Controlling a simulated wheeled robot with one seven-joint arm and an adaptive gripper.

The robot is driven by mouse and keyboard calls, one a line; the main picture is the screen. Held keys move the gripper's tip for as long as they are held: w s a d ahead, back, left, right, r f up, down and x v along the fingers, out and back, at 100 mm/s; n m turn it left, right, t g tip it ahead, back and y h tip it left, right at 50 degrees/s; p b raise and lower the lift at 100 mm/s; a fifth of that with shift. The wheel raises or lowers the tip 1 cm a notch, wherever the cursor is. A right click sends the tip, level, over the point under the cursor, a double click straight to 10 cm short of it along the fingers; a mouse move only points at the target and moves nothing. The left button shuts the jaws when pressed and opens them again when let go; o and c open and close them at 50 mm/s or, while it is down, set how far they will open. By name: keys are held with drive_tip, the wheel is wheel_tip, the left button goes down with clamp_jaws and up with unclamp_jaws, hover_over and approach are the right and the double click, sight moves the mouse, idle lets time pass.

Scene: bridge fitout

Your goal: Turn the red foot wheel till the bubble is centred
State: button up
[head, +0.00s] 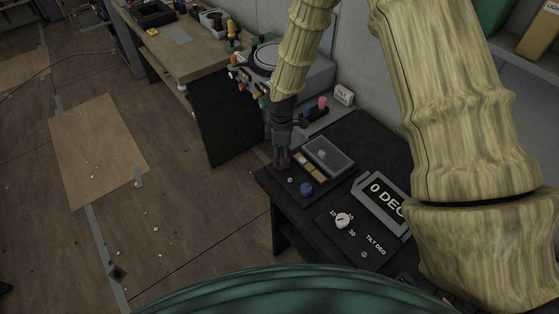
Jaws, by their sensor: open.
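My gripper (281,162) points down over the left corner of the black bench top, its jaws open. A small bit of red (283,168), which looks like the red foot wheel, shows at the fingertips. The fingers hide most of it, and I cannot tell whether they touch it. A blue foot wheel (306,188) stands nearer to me. A grey box with a pale glassy top (328,153) lies behind them; a small pale spot in it may be the bubble, but its position is too small to judge.
A display reading "0 DEG" (385,198) and a white dial knob (342,220) marked TILT DEG are at the right of the black bench (310,222). A pink-topped and a blue-topped item stand behind, near a white TILT sign (344,94). A wooden workbench (185,55) stands further back.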

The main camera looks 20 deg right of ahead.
sight(281, 162)
drive_tip(key=shift+f+p, duration=0.65)
drive_tip(key=shift+f, duration=1.65)
drive_tip(key=shift+c, duration=0.3)
drive_tip(key=c, duration=0.9)
drive_tip(key=shift+a, duration=0.35)
drive_tip(key=shift+c, duration=0.2)
drive_tip(key=shift+d, duration=0.25)
